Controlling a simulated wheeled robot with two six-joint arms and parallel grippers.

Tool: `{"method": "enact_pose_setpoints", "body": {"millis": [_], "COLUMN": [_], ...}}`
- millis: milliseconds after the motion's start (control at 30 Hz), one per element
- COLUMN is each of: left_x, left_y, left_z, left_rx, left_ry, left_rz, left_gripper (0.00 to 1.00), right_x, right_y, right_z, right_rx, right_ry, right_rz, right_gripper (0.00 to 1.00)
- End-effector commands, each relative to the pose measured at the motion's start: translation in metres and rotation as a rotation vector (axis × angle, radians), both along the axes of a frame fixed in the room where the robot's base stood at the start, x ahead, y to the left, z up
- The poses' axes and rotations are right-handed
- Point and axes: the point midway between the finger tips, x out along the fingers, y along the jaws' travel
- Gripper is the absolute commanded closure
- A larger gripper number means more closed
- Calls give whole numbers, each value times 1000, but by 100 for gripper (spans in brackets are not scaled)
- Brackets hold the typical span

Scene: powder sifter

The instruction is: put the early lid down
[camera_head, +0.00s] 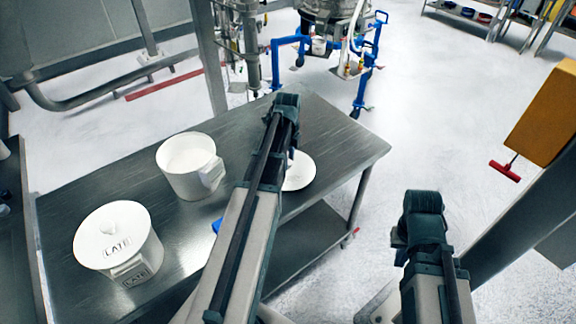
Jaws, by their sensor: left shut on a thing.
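The early lid (301,174) is a round white disc at the right part of the steel table (345,149), partly hidden behind my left arm. My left gripper (291,156) is shut on it from above, with its fingers mostly hidden by the wrist. I cannot tell whether the lid touches the table or is just above it. A white pot (184,186) stands open to the left of my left arm. My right gripper (408,258) is off the table's right side, over the floor; its fingers are not clear.
A second white pot (128,274) marked LATE stands at the front left with its own lid (112,232) on. A small blue thing (216,226) shows beside my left arm. Blue-framed equipment (362,92) stands behind the table. An orange box (545,115) is at the right.

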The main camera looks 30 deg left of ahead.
Motion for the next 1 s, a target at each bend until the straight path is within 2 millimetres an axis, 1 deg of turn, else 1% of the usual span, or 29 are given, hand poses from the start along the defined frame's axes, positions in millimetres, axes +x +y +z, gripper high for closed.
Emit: {"method": "enact_pose_setpoints", "body": {"millis": [33,267,433,467,600,633,1000], "left_x": [0,0,0,0,0,0,0], "left_y": [0,0,0,0,0,0,0], "left_z": [-7,-4,-9,-8,-7,-8,-5], "left_rx": [0,0,0,0,0,0,0], "left_ry": [0,0,0,0,0,0,0], "left_rz": [0,0,0,0,0,0,0], "left_gripper": [100,100,100,56,31,30,30], "right_x": [0,0,0,0,0,0,0], "right_y": [0,0,0,0,0,0,0], "right_z": [-7,-5,-9,-8,-8,-8,-5], "right_rx": [0,0,0,0,0,0,0], "right_ry": [0,0,0,0,0,0,0], "right_rz": [0,0,0,0,0,0,0], "right_gripper": [100,100,100,100,100,100,100]}}
